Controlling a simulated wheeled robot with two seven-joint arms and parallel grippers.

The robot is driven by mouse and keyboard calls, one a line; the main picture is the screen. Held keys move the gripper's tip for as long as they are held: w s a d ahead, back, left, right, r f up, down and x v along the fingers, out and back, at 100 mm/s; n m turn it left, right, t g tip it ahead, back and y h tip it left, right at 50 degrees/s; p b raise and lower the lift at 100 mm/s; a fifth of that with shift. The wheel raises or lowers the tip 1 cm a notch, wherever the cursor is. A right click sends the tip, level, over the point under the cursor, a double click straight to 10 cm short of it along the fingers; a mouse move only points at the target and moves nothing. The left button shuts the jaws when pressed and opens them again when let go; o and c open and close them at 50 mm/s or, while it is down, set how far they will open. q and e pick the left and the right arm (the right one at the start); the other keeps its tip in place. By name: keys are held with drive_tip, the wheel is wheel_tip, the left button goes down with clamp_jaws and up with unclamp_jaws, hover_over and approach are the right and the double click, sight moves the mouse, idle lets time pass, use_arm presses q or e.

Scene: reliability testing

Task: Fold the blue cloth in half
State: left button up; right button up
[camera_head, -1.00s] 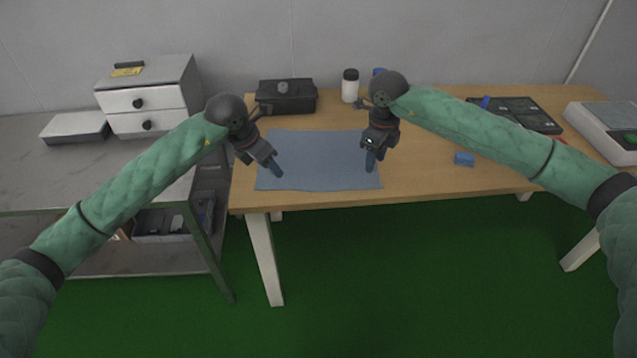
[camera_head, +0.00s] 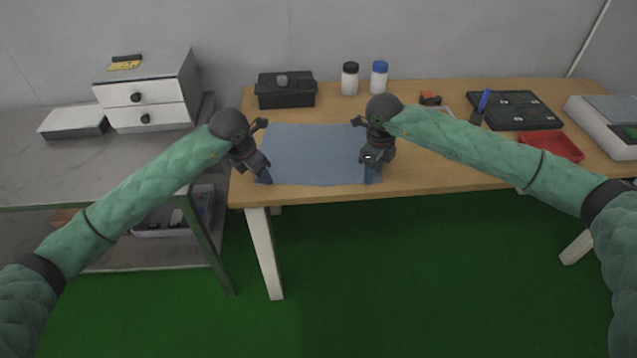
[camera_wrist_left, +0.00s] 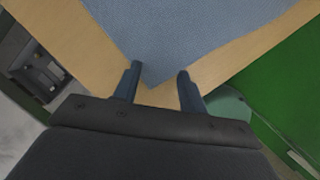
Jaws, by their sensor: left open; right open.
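The blue cloth (camera_head: 312,152) lies flat and spread out on the wooden table, close to its front edge. My left gripper (camera_head: 264,177) is open at the cloth's front left corner. In the left wrist view the cloth (camera_wrist_left: 180,35) shows with its corner pointing in between the two open fingers (camera_wrist_left: 158,82); whether the fingers touch it I cannot tell. My right gripper (camera_head: 372,176) is at the cloth's front right corner, which it partly hides. It is open, though its fingers are hard to make out.
On the table (camera_head: 440,178) stand a black box (camera_head: 286,94), a bottle with a black cap (camera_head: 349,80) and one with a blue cap (camera_head: 379,79). A red tray (camera_head: 551,146) and a dark organiser (camera_head: 516,110) lie to the right. A drawer unit (camera_head: 150,95) stands left.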

use_arm(q)
drive_tip(key=shift+f, duration=0.25)
use_arm(e)
drive_tip(key=shift+f, duration=0.25)
use_arm(q)
drive_tip(key=shift+c, duration=0.4)
use_arm(e)
drive_tip(key=shift+c, duration=0.4)
use_arm(q)
clamp_jaws()
use_arm(e)
clamp_jaws()
use_arm(q)
drive_tip(key=shift+r, duration=0.1)
use_arm(e)
drive_tip(key=shift+r, duration=0.1)
